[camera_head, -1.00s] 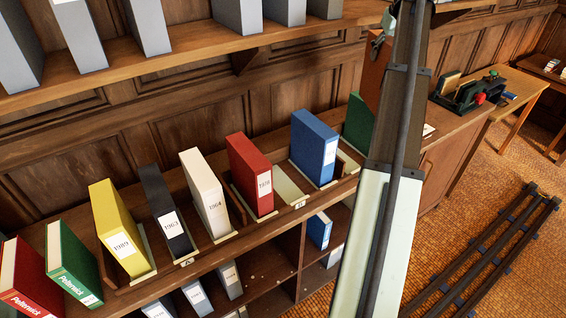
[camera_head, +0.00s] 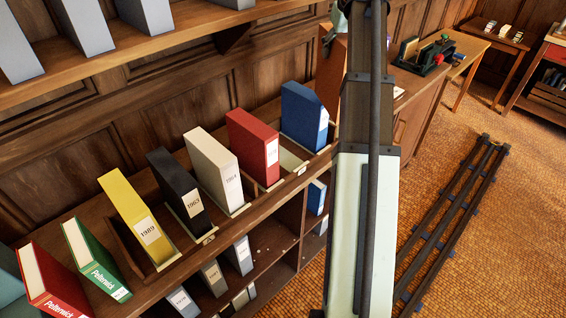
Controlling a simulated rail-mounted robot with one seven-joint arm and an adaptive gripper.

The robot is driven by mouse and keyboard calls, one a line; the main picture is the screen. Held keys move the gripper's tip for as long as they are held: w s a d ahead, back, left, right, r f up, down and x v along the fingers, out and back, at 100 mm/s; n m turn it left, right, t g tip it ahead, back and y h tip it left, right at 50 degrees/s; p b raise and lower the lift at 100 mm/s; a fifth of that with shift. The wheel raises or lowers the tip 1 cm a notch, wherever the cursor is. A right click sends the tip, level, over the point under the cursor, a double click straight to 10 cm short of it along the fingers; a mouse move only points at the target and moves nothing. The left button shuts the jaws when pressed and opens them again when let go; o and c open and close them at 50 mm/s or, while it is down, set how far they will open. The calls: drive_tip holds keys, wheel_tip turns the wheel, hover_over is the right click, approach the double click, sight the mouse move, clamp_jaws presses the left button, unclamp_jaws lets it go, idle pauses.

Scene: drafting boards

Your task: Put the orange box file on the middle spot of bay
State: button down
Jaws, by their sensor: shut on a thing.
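The orange box file (camera_head: 330,68) is at the upper middle, partly hidden behind my arm. My gripper (camera_head: 330,37) shows only in small part at its top edge and is shut on it. The shelf below has two labelled bays. The nearer bay (camera_head: 207,238) holds a yellow, a black and a white file. The farther bay (camera_head: 300,170) holds a red file (camera_head: 254,147) on its left and a blue file (camera_head: 304,116) on its right. Between these two is an empty pale middle spot (camera_head: 290,159). The orange file is beyond the blue one, apart from that spot.
An upper shelf (camera_head: 150,50) with grey files overhangs the back. Lower compartments hold grey and blue files. A table with a dark device (camera_head: 428,54) stands beyond. Floor rails (camera_head: 455,225) lie right.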

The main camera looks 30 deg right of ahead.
drive_tip(key=w+a+f+n+y+b, duration=0.1)
drive_tip(key=w+a+f+n+b, duration=0.15)
drive_tip(key=w+a, duration=0.35)
drive_tip(key=w+a+f+n+y+b, duration=0.1)
drive_tip(key=w+a+f+n, duration=0.15)
drive_tip(key=w+a, duration=0.3)
wheel_tip(320, 180, down, 19)
drive_tip(key=n+p, duration=0.1)
drive_tip(key=p, duration=0.3)
drive_tip(key=shift+a, duration=0.2)
drive_tip(key=shift+f, duration=0.1)
drive_tip(key=shift+c, duration=1.3)
unclamp_jaws()
drive_tip(key=shift+f, duration=0.1)
drive_tip(key=b+v, duration=0.2)
drive_tip(key=v, duration=1)
drive_tip(key=shift+d, duration=0.1)
